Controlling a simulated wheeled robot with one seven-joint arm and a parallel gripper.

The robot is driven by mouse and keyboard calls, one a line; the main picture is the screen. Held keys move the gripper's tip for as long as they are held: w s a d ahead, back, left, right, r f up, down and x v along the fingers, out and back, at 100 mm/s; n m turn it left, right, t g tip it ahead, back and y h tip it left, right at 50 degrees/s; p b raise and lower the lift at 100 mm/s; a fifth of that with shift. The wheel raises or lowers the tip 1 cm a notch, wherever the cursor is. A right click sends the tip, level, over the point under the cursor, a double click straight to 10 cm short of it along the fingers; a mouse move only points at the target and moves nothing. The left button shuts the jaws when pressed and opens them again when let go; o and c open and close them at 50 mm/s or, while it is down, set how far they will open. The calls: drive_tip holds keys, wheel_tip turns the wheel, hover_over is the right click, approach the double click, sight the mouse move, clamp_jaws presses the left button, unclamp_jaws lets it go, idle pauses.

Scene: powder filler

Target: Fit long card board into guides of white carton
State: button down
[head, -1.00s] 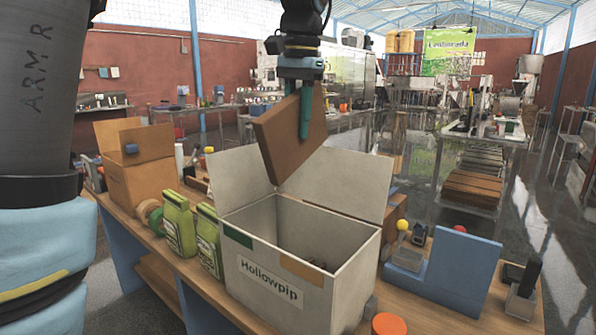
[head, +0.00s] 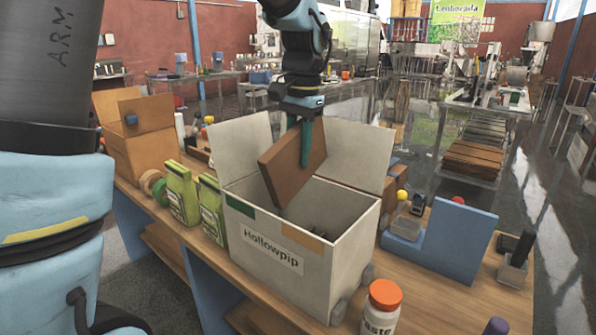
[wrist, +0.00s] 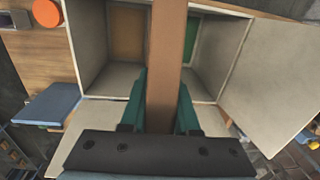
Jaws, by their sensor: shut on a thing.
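The white carton (head: 272,258), labelled "Hollowpip", stands open on the wooden bench with its flaps spread. My gripper (head: 306,142) is above the carton, its green fingers shut on the long brown card board (head: 290,168). The board is tilted in the head view, its lower corner at or just inside the carton's opening. In the wrist view the board (wrist: 167,60) runs between the fingers (wrist: 160,105) and across the open carton (wrist: 88,45). Inside, a brown patch (wrist: 127,35) and a green patch (wrist: 192,45) show on the wall. The guides are not clear.
Two green pouches (head: 182,193) stand left of the carton, with a brown box (head: 140,140) behind. A blue stand (head: 458,240) is to the right. A jar with an orange lid (head: 381,308) stands at the carton's front right corner.

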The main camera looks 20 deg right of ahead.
sight(300, 125)
drive_tip(key=shift+f+p, duration=0.75)
drive_tip(key=shift+f, duration=1.95)
drive_tip(key=c, duration=0.7)
unclamp_jaws()
drive_tip(key=shift+o, duration=0.2)
drive_tip(key=shift+f+b, duration=0.25)
drive_tip(key=shift+b, duration=0.1)
wheel_tip(300, 125, up, 11)
drive_tip(key=b, duration=0.3)
drive_tip(key=shift+s+d, duration=0.1)
drive_tip(key=shift+s, duration=0.05)
